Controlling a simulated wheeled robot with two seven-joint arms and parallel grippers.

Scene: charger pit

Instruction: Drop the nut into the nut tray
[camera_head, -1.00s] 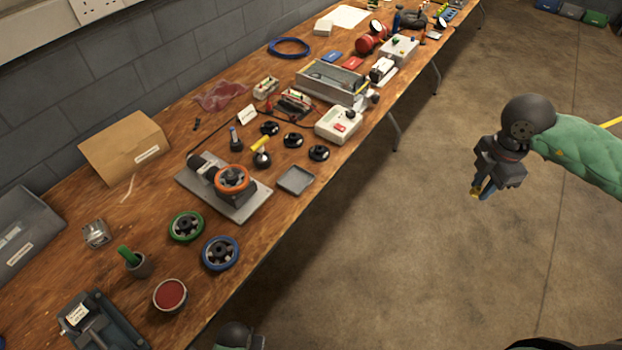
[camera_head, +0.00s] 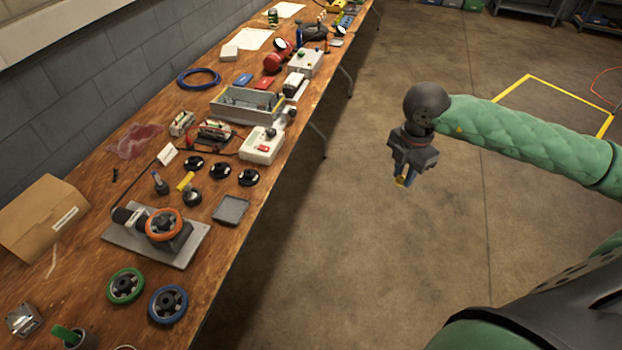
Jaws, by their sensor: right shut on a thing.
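A small, shallow grey square tray (camera_head: 231,209) lies near the front edge of the wooden bench, right of the orange-handwheel unit; it looks empty and appears to be the nut tray. My right gripper (camera_head: 403,179) points down over the open floor, to the right of the bench and clear of the tray. It is shut on a small brass-yellow piece, apparently the nut (camera_head: 400,183), which shows only partly between the fingertips. My left gripper is out of view.
A plate with an orange handwheel (camera_head: 165,225), a green wheel (camera_head: 126,286) and a blue wheel (camera_head: 168,304) sit around the tray's left side. Black round knobs (camera_head: 220,170) and a white box (camera_head: 261,146) lie behind it. The floor between bench and gripper is clear.

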